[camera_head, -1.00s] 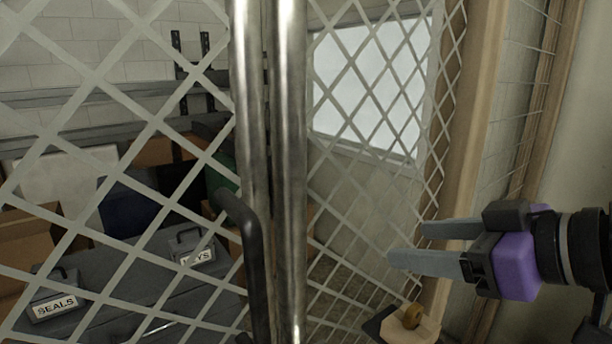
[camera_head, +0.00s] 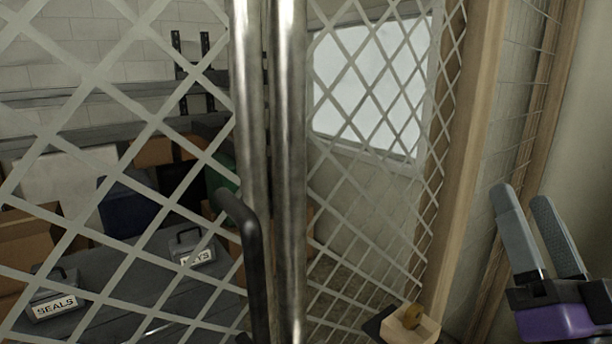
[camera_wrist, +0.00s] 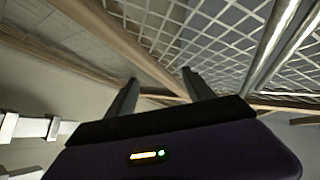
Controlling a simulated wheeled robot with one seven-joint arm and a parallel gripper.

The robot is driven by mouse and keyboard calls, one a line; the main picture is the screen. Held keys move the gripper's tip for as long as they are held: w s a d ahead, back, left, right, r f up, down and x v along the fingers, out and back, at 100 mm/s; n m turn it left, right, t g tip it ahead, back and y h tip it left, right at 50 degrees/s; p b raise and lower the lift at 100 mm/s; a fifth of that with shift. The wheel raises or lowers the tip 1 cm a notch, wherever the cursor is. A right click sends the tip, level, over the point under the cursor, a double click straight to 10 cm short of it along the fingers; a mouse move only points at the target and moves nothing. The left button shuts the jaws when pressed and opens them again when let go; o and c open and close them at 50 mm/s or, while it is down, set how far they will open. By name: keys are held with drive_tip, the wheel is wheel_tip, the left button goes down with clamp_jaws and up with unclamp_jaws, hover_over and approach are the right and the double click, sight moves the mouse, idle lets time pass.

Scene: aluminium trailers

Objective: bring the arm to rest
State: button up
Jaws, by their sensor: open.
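My gripper (camera_head: 522,192) is at the lower right of the head view, with its two grey fingers pointing up and a little left. The fingers are apart and nothing is between them. It is to the right of the mesh gate and the wooden post, apart from both as far as the view shows. In the wrist view my gripper (camera_wrist: 160,82) also shows two separate fingers with empty space between them. The rest of my arm is outside the head view.
A mesh gate with metal posts (camera_head: 290,170) and a black handle (camera_head: 248,255) fills the left and middle. Behind it, boxes labelled SEALS (camera_head: 54,305) and KEYS (camera_head: 196,256) sit on a dark surface. A wooden post (camera_head: 462,150) stands right of the mesh. A wooden block (camera_head: 410,328) is at the bottom.

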drive_tip(key=s+f+m+g+h, duration=0.1)
drive_tip(key=s+f+g+h, duration=0.3)
drive_tip(key=f, duration=0.6)
drive_tip(key=s+f+m+h, duration=0.1)
drive_tip(key=s+f+h, duration=0.1)
drive_tip(key=s+f, duration=0.65)
drive_tip(key=s+a+f+n+g+y, duration=0.2)
drive_tip(key=s+f+n+g+y, duration=0.1)
drive_tip(key=s+f, duration=0.5)
drive_tip(key=s+a+f+n+g+y, duration=0.3)
drive_tip(key=s+f, duration=0.6)
drive_tip(key=s, duration=0.2)
drive_tip(key=shift+g, duration=0.3)
drive_tip(key=shift+w+a, duration=0.1)
